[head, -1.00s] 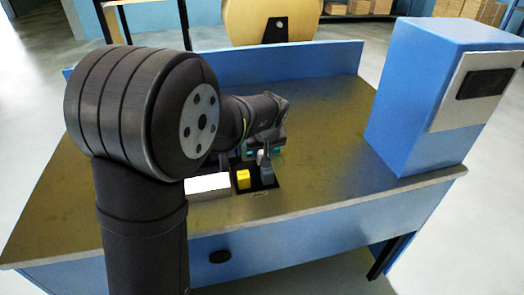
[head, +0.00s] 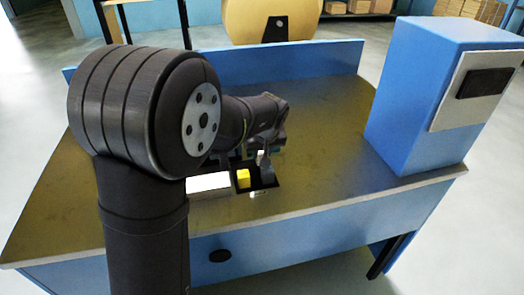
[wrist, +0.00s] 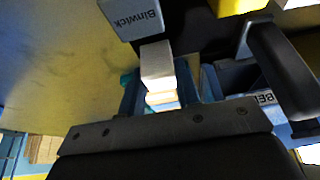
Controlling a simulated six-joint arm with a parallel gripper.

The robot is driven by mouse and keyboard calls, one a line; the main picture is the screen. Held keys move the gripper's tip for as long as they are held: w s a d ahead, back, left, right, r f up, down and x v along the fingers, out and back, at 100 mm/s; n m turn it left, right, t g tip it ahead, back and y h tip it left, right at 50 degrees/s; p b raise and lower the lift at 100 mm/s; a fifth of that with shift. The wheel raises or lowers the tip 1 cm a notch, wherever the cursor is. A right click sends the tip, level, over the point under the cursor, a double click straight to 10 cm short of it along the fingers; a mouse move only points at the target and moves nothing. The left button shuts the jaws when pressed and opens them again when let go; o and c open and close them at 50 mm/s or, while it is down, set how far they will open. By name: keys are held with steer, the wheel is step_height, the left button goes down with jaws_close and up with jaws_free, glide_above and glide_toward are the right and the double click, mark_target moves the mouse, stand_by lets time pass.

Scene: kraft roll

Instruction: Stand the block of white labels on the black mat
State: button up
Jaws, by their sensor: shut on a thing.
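The block of white labels (wrist: 157,65) is between the teal-tipped fingers of my gripper (wrist: 158,92) in the wrist view. My gripper is shut on it, and one end sticks out past the fingertips. The black mat (wrist: 195,30) lies beyond the block in the wrist view. In the head view the mat (head: 257,186) is near the table's front edge, partly covered by things on it. My gripper (head: 263,153) is just behind the mat there, mostly hidden by my arm. I cannot tell whether the block touches the mat.
A grey block marked "Binwick" (wrist: 132,14) and a yellow block (head: 243,178) stand at the mat. A white box (head: 208,182) is left of it. A dark, long object (wrist: 283,65) is close to my gripper. A blue cabinet (head: 425,95) stands right; the table between is clear.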

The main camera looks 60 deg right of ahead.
steer(key=shift+f, duration=0.45)
stand_by(0.3)
steer(key=o, duration=1.1)
steer(key=shift+c, duration=0.2)
steer(key=v, duration=1.7)
steer(key=shift+r, duration=0.2)
steer(key=shift+f, duration=0.1)
steer(key=x, duration=1.7)
steer(key=shift+f, duration=0.15)
steer(key=shift+r, duration=0.2)
